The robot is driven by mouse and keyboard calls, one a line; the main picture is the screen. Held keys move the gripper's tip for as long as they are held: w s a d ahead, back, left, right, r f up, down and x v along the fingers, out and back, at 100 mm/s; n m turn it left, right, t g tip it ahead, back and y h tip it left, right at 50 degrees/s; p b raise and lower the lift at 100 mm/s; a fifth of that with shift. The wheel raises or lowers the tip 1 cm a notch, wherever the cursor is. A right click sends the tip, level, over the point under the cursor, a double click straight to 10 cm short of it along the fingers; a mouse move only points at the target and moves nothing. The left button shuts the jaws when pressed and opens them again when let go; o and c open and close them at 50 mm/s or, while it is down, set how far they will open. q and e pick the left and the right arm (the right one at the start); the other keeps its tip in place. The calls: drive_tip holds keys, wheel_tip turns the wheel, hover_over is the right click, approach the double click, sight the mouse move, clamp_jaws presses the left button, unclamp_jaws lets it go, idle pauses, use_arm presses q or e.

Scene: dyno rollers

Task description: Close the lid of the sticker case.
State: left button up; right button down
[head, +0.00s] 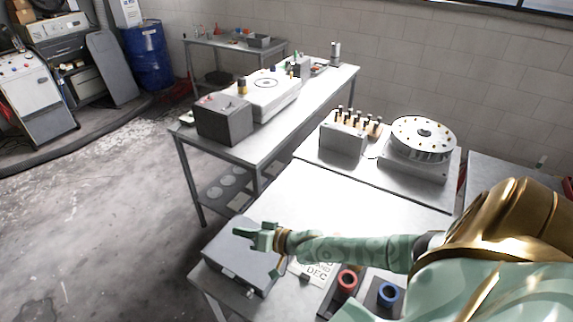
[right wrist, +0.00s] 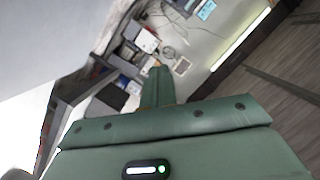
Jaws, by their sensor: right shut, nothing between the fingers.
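The sticker case appears to be the dark grey flat box (head: 228,262) at the near left corner of the front table in the head view. Its lid lies flat on top and looks down; I cannot tell whether a thin gap is left at the rim. My right gripper (head: 252,236) is over the far part of the lid, shut and empty. I cannot tell whether it touches the lid. In the right wrist view the green gripper (right wrist: 158,88) shows, but the case cannot be made out. My left gripper is not in view.
A card with lettering (head: 318,270), a red roller (head: 347,281) and a blue roller (head: 388,293) are right of the case, below my forearm. A tool block (head: 343,138) and a round dial device (head: 424,135) stand behind. The white tabletop between is clear.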

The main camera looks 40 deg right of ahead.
drive_tip(key=a+f+n, duration=0.1)
drive_tip(key=f, duration=0.1)
drive_tip(key=a+f+n, duration=0.1)
drive_tip(key=s+a+f+h+b, duration=0.1)
drive_tip(key=a+f, duration=0.1)
drive_tip(key=shift+s+a+f+n, duration=0.1)
drive_tip(key=shift+f+n, duration=0.2)
drive_tip(key=shift+n, duration=0.1)
drive_tip(key=f+n+b, duration=0.1)
drive_tip(key=f, duration=0.1)
drive_tip(key=a+f+n+b, duration=0.1)
drive_tip(key=a+f+h+b, duration=0.1)
drive_tip(key=f, duration=0.1)
drive_tip(key=shift+s+f+n, duration=0.3)
drive_tip(key=shift+f+n, duration=0.05)
drive_tip(key=shift+n, duration=0.05)
drive_tip(key=shift+a+f+n+b, duration=0.15)
drive_tip(key=shift+f+n+b, duration=0.45)
drive_tip(key=shift+f, duration=0.25)
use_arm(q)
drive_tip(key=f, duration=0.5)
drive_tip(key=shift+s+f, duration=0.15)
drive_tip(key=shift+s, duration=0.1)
use_arm(e)
drive_tip(key=shift+s+f, duration=0.1)
drive_tip(key=shift+s, duration=0.05)
